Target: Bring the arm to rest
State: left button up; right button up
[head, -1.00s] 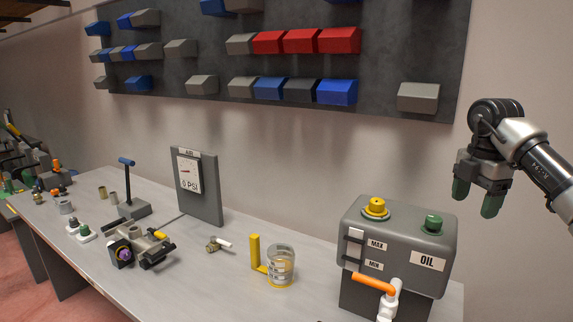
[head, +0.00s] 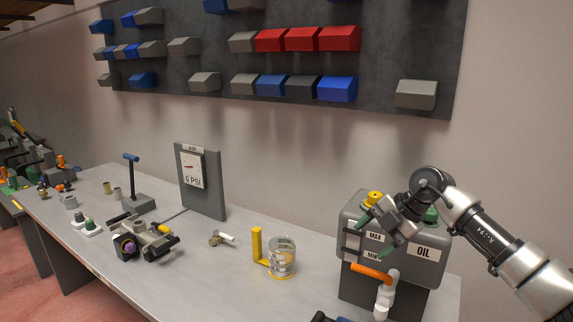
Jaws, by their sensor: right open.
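My right arm comes in from the right edge in the head view. My right gripper (head: 371,236) is open, with nothing seen between its green-tipped fingers. It hangs in front of the oil tank (head: 350,206), pointing down and to the left, and covers part of the tank's upper face. I cannot tell whether it touches the tank. The tank's yellow cap (head: 374,197) shows just left of the gripper, and its green cap (head: 430,216) is partly hidden behind my wrist. My left gripper is not in view.
An orange-handled tap (head: 371,274) sticks out below the tank's front. A clear measuring jug (head: 282,258) with a yellow handle stands to its left. A gauge board (head: 202,182), a T-handled pump (head: 132,198) and a mechanical part (head: 142,240) stand further left. Bins hang on the wall panel.

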jog(key=s+a+f+m+t+y, duration=0.1)
jog(key=s+a+t+y, duration=0.2)
jog(key=a+y, duration=0.4)
jog(key=s+a+m+t+y, duration=0.1)
jog(key=s+a+t+y, duration=0.25)
jog(key=a, duration=0.55)
jog(key=s+d+f+m+t+h, duration=0.3)
jog(key=s+d+f+m+h, duration=0.2)
jog(key=d+f+m+h, duration=0.45)
jog(key=s+d+f+m+t+h, duration=0.3)
jog(key=s+d+f+m+h, duration=0.4)
jog(key=m, duration=0.6)
jog(key=s+d+f+g, duration=0.1)
jog(key=s+f+g, duration=0.45)
jog(key=s, duration=0.45)
jog(key=s+f+g, duration=0.4)
jog(key=s+g, duration=0.2)
jog(key=s, duration=0.5)
notch_tip(320, 180, down, 28)
jog(key=g+b, duration=0.1)
jog(key=b, duration=0.2)
jog(key=s+d+f+g+b, duration=0.1)
jog(key=s+d+f, duration=0.2)
jog(key=s+f, duration=1.3)
jog(key=shift+s+f+h+b, duration=0.3)
jog(key=shift+f+h, duration=0.1)
jog(key=shift+f, duration=0.45)
